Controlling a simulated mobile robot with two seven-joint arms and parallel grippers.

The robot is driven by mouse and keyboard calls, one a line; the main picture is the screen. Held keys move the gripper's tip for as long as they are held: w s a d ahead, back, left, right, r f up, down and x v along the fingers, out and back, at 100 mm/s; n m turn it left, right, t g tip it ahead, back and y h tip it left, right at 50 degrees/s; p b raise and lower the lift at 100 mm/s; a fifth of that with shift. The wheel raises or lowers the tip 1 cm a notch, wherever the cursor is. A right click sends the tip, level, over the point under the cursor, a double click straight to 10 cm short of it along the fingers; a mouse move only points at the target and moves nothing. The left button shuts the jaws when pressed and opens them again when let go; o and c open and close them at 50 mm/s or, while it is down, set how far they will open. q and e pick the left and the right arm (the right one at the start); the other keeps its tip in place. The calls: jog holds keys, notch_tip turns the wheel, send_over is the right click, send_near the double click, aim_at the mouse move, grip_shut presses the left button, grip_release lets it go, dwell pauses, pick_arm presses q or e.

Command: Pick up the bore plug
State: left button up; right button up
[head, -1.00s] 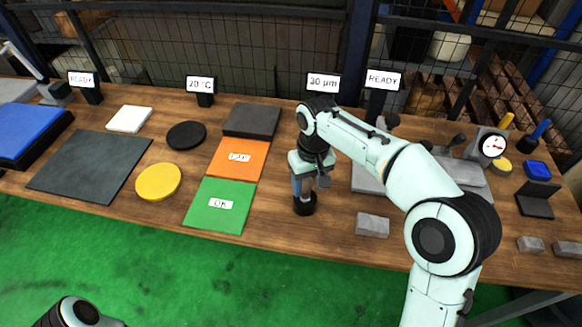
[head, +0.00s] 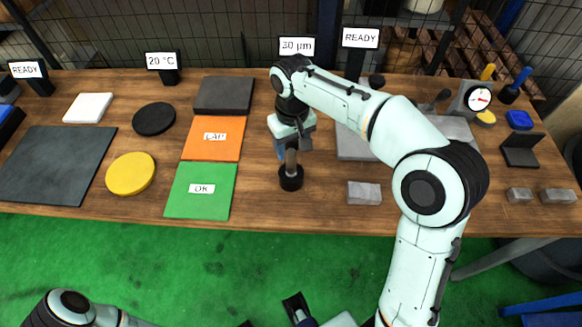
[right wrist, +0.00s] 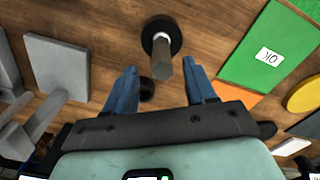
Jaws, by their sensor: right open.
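The bore plug (head: 291,160) is a slim grey rod standing upright in a round black base on the wooden bench. In the right wrist view its grey tip (right wrist: 162,67) points toward the camera, above the black base (right wrist: 163,34). My right gripper (head: 283,147) is open, with its blue fingers close to the plug's upper part. In the right wrist view, the fingertips (right wrist: 158,75) are spread to either side of the rod, with gaps visible. The head view does not show clearly whether a finger touches it.
A green OK mat (head: 202,208) and an orange mat (head: 228,150) lie left of the plug. A grey block (head: 364,193) lies to its right. A grey plate (head: 358,143) is behind that block. Bare wood surrounds the plug's base.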

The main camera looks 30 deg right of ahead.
aim_at(291, 167)
notch_tip(291, 167, down, 4)
jog(key=shift+w+a+f+b, duration=0.1)
jog(key=shift+w+f+b, duration=0.05)
jog(key=shift+f+b, duration=0.15)
jog(key=shift+r, duration=0.1)
grip_shut()
jog(key=shift+r, duration=0.1)
